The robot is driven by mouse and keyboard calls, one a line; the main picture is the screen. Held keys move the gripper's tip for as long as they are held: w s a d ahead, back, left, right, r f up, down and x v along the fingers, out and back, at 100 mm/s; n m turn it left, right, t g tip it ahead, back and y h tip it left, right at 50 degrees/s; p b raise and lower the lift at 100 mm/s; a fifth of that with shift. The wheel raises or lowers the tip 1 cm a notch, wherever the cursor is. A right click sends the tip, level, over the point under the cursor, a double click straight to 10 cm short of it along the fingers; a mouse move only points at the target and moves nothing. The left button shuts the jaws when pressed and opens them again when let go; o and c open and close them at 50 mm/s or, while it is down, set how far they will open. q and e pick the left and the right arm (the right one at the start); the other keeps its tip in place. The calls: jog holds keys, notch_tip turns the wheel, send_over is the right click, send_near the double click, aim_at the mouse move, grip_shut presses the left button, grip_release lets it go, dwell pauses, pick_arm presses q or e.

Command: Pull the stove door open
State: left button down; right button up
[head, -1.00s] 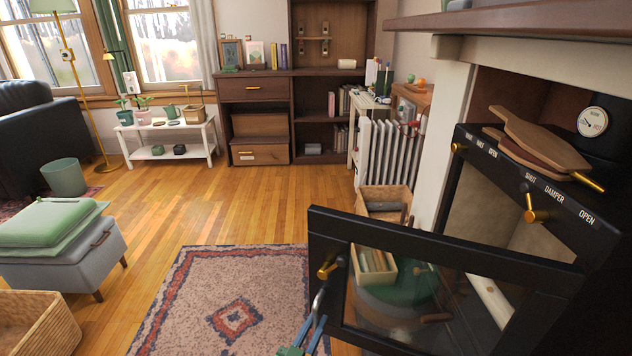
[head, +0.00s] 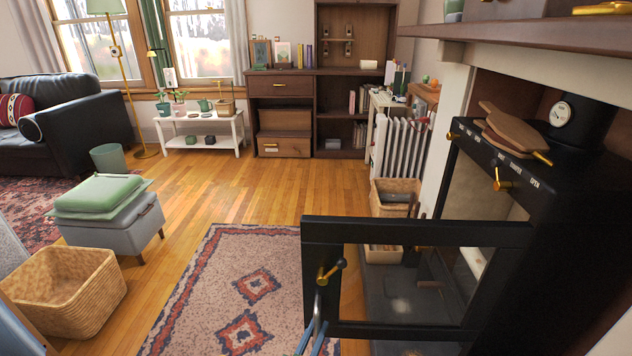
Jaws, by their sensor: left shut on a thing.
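The black stove (head: 570,185) stands at the right. Its glass-paned door (head: 420,234) stands wide open, swung out into the room, with its free edge toward the left. A brass-and-black latch knob (head: 330,272) sits on the door's free side. Below it is a grey metal handle (head: 318,303). My right gripper is not in view.
A patterned rug (head: 245,290) lies left of the door. A woven basket (head: 70,290) and a grey footstool with a green cushion (head: 110,215) stand at the left. Wicker baskets (head: 395,192) stand behind the door. Wooden floor (head: 240,185) is clear in the middle.

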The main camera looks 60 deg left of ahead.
pick_arm(q)
jog(key=c, duration=0.8)
grip_release()
jog(key=v, duration=0.7)
jog(key=shift+p, duration=0.35)
jog(key=shift+f, duration=0.1)
